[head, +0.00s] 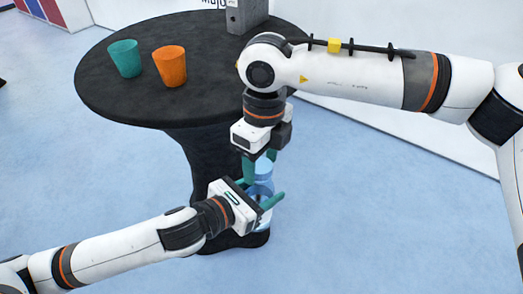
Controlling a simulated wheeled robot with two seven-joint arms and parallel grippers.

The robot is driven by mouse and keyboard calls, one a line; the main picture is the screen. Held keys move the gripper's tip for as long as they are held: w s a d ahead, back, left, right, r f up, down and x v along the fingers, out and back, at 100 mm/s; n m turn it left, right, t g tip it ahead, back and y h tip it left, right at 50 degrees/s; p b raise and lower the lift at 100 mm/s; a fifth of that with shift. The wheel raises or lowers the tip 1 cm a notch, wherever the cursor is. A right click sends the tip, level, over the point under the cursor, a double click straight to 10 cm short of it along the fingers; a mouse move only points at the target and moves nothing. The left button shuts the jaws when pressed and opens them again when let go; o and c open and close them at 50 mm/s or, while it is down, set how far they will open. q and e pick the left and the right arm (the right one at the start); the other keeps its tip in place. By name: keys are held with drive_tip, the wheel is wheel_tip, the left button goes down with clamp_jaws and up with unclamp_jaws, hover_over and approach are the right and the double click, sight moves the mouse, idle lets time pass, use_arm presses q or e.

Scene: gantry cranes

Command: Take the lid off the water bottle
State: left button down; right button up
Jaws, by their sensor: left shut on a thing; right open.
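The light blue water bottle (263,189) is held in the air in front of the round table, partly covered by both grippers. My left gripper (257,195), with green fingers, comes in from the left and is shut on the bottle's body. My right gripper (261,166) reaches down from above. Its green fingers are open and stand on either side of the bottle's top, where a pale blue lid (264,166) partly shows. I cannot tell whether the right fingers touch the lid.
A round table with a black cloth (120,88) stands behind the grippers. A teal cup (125,59) and an orange cup (170,67) stand on its left part. A grey box-like object (246,14) stands at its back. The blue floor at lower right is clear.

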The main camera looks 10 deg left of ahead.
drive_tip(key=shift+c, duration=0.4)
drive_tip(key=c, duration=0.9)
drive_tip(key=shift+n, duration=1.3)
drive_tip(key=shift+c, duration=0.2)
drive_tip(key=shift+r, duration=0.2)
drive_tip(key=shift+r, duration=0.9)
